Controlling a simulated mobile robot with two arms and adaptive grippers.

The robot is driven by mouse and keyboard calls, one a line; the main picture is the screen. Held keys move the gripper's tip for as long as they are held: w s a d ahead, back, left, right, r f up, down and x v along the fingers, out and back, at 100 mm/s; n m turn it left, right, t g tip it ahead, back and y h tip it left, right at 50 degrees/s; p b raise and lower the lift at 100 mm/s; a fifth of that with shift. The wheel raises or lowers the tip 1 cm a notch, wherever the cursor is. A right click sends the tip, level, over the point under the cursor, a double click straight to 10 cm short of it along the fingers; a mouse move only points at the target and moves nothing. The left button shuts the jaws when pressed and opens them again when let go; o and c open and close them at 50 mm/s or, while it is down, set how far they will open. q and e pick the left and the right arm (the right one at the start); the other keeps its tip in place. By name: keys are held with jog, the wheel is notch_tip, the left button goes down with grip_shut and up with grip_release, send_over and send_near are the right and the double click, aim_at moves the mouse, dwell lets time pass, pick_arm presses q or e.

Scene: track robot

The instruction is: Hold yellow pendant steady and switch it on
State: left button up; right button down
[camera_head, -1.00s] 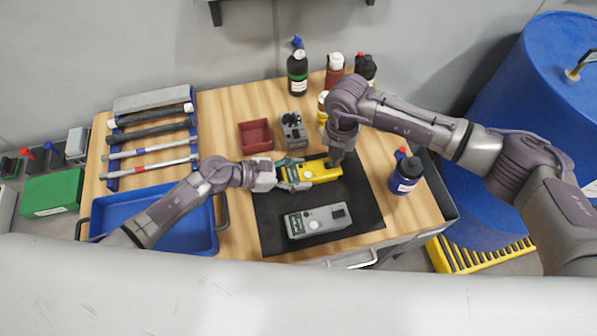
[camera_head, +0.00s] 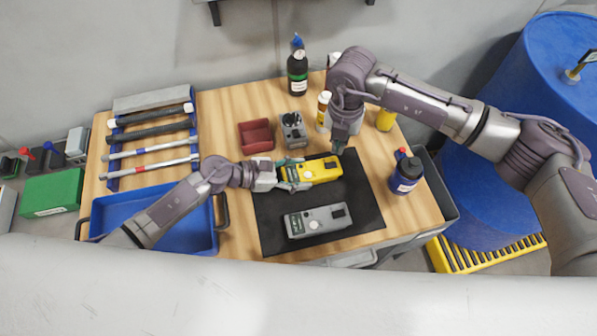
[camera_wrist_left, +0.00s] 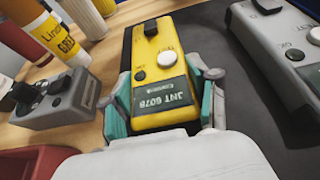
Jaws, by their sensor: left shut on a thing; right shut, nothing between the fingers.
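The yellow pendant (camera_head: 314,171) lies on the black mat (camera_head: 366,205). In the left wrist view the yellow pendant (camera_wrist_left: 160,47) shows a black switch at its far end, a white round button, a small dark button marked OK and a dark display reading JNT 6078. My left gripper (camera_head: 291,175) is shut on its near end, with a teal-padded finger on each side, also in the left wrist view (camera_wrist_left: 162,98). My right gripper (camera_head: 340,147) is shut and empty, just beyond the pendant's far right corner and apart from it. Its fingertips are small and hard to make out.
A grey pendant (camera_head: 318,220) lies nearer on the mat. A grey box with dark knobs (camera_head: 293,131) and a red tray (camera_head: 256,136) stand behind. Bottles (camera_head: 297,72) line the back. A blue bottle (camera_head: 405,177) stands right, a blue tray (camera_head: 150,205) left.

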pick_arm(q)
jog(key=o, duration=1.6)
